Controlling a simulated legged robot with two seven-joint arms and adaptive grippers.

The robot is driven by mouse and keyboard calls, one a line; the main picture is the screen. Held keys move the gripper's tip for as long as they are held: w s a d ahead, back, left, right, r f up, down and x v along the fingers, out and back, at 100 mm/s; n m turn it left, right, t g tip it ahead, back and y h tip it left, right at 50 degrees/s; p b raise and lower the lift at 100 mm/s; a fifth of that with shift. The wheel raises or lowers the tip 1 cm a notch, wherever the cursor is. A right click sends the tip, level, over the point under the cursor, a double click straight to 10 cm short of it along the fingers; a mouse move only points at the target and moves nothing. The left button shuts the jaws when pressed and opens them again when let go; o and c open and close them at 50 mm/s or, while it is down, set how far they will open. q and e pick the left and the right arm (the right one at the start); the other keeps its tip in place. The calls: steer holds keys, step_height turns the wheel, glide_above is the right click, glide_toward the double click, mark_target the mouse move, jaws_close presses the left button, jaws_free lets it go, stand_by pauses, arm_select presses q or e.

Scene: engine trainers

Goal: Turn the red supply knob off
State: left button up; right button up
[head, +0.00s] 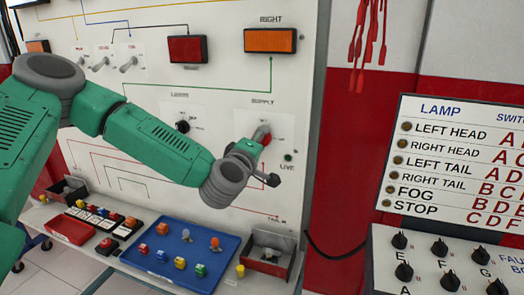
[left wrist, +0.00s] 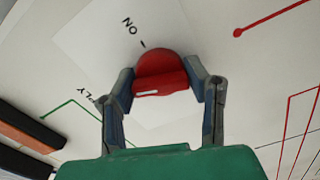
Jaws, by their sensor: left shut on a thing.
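The red supply knob (left wrist: 160,72) fills the gap between the fingers of my left gripper (left wrist: 162,84) in the left wrist view. One finger is on each side of its raised bar, and the gripper is shut on it. The word ON and a tick are printed beside the knob; part of the SUPPLY label shows at left. In the head view my left gripper (head: 262,137) is at the panel under the SUPPLY label, and only a little of the red knob (head: 267,139) shows there. My right gripper is not in view.
A dark green LIVE lamp (head: 288,157) is just right of the knob. A black knob (head: 183,127) is to the left. A lamp chart (head: 455,160) stands at right.

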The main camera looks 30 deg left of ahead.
arm_select(q)
steer(key=shift+a+f+n+b, duration=0.1)
steer(key=shift+f+n+b, duration=0.05)
steer(key=shift+n+b, duration=0.65)
steer(key=shift+f+n+b, duration=0.1)
steer(key=shift+n+b, duration=0.35)
steer(key=shift+n, duration=0.55)
steer(key=o, duration=1.2)
steer(key=shift+s, duration=0.1)
steer(key=shift+c, duration=0.2)
steer(key=shift+a+r, duration=0.1)
steer(key=v, duration=0.7)
steer(key=shift+s+a, duration=0.1)
steer(key=shift+s, duration=0.15)
